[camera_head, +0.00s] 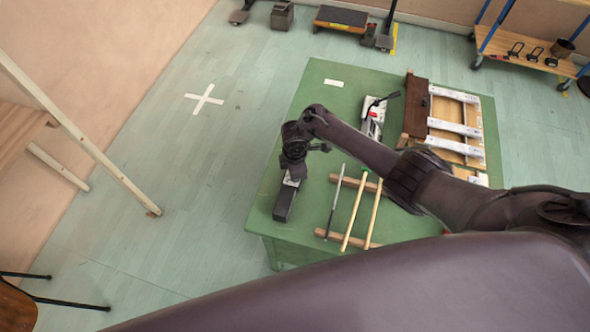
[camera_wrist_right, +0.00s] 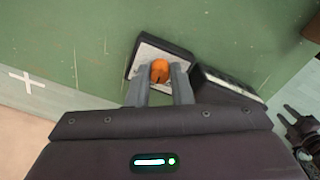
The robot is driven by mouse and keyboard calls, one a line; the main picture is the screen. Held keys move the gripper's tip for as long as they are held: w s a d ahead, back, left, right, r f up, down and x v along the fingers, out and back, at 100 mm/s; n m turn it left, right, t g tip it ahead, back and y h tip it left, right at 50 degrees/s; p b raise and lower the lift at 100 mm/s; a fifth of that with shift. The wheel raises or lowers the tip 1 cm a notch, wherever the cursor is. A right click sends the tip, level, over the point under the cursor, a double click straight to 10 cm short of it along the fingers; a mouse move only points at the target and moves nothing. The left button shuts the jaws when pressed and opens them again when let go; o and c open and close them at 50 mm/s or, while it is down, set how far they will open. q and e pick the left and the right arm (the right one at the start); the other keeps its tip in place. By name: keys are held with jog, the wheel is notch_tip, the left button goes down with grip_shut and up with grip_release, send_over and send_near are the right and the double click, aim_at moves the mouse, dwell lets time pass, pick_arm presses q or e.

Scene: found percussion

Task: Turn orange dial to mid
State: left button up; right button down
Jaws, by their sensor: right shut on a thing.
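The orange dial (camera_wrist_right: 159,69) sits on a light grey panel (camera_wrist_right: 144,54) set in a dark box (camera_wrist_right: 178,52). My right gripper (camera_wrist_right: 160,76) is shut on the dial, with one finger on each side of it. A dark notch shows on the dial's top, but its setting cannot be read. In the head view my right gripper (camera_head: 293,171) points down at the dark device (camera_head: 284,205) near the left edge of the green table (camera_head: 325,105); there the dial is hidden.
A rack of sticks (camera_head: 351,212) lies right of the device, beneath my right arm. A red-and-white device (camera_head: 372,122) and a wooden frame with white bars (camera_head: 456,132) stand farther back. In the wrist view a dark slab (camera_wrist_right: 224,84) lies beside the dial's box.

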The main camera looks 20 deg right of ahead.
dwell(0.3)
jog(key=c, duration=1.3)
grip_release()
jog(key=shift+r, duration=0.1)
notch_tip(320, 180, up, 8)
jog(key=shift+f+p, duration=0.15)
jog(key=shift+p, duration=0.45)
jog(key=shift+s, duration=0.1)
